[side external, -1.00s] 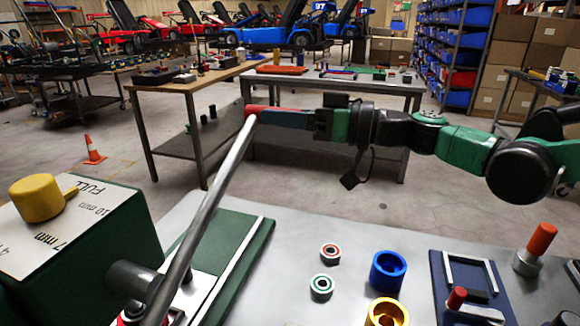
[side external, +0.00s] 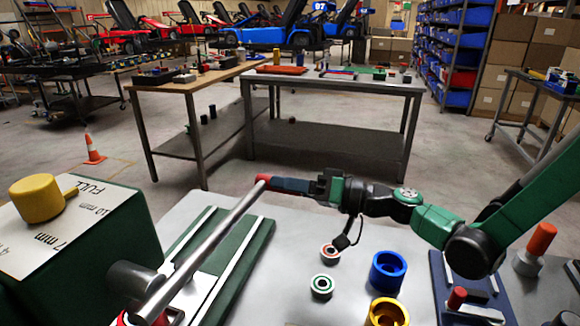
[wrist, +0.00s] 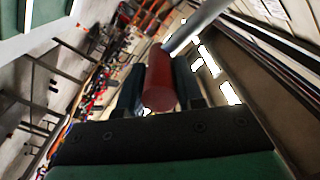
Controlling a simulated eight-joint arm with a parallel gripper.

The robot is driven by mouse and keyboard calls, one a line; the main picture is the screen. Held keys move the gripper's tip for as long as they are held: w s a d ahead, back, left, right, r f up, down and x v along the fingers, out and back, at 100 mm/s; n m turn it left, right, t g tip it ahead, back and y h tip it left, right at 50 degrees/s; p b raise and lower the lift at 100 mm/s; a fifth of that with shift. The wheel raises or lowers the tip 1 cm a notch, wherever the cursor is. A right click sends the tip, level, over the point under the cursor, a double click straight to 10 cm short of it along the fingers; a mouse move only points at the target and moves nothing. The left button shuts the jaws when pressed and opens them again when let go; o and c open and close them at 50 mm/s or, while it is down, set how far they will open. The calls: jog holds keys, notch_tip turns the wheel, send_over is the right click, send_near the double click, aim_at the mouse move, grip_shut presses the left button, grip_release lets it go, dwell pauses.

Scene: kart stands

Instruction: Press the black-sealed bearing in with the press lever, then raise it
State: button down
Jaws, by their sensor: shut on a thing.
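The press lever (side external: 205,245) is a long metal bar with a red grip (side external: 262,179) at its end; it slopes up from a pivot at the lower left. My gripper (side external: 285,185) is shut on the red grip. In the wrist view the red grip (wrist: 160,80) lies between my two dark fingers, with the metal bar running away to the upper right. A bearing with a green ring (side external: 322,286) and one with a red ring (side external: 330,252) lie on the grey table. The black-sealed bearing cannot be made out.
A green box with a yellow knob (side external: 37,198) stands at the left. A blue cup (side external: 388,272), a gold cup (side external: 387,313) and a dark blue fixture (side external: 442,290) stand at the right. A green plate with white rails (side external: 243,250) lies beside the lever.

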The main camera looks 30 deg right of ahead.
jog(key=shift+f, duration=0.1)
dwell(0.3)
jog(key=c, duration=0.6)
grip_release()
jog(key=v, duration=0.3)
jog(key=shift+s+d, duration=0.1)
notch_tip(320, 180, up, 5)
jog(key=shift+r, duration=1)
jog(key=shift+v, duration=3.1)
